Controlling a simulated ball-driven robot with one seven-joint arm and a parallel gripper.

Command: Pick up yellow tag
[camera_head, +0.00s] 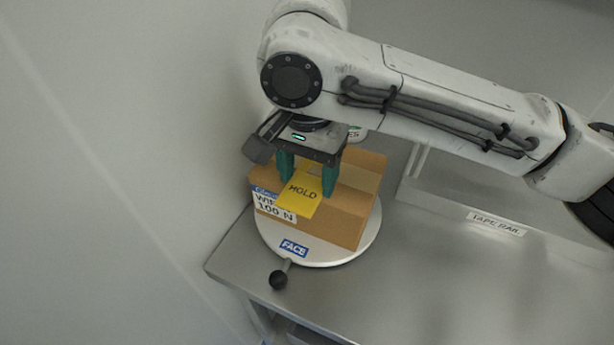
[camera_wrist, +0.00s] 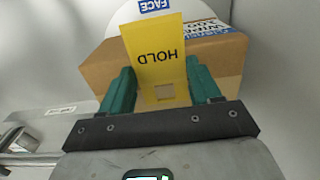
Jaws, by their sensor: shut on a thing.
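The yellow tag (camera_head: 302,190), printed HOLD, is between the two teal fingers of my gripper (camera_head: 309,176). It also shows in the wrist view (camera_wrist: 157,66), with a small square window near its end by my gripper (camera_wrist: 161,90). My gripper is shut on the tag, with one finger at each side edge. The tag is over a cardboard box (camera_head: 343,217), its far end reaching past the box's labelled side. I cannot tell whether the tag still touches the box.
The box sits on a round white turntable (camera_head: 338,256) with a blue FACE label and a black knob (camera_head: 278,280). The turntable stands near the left end of a grey metal bench (camera_head: 450,290). A wall is at left.

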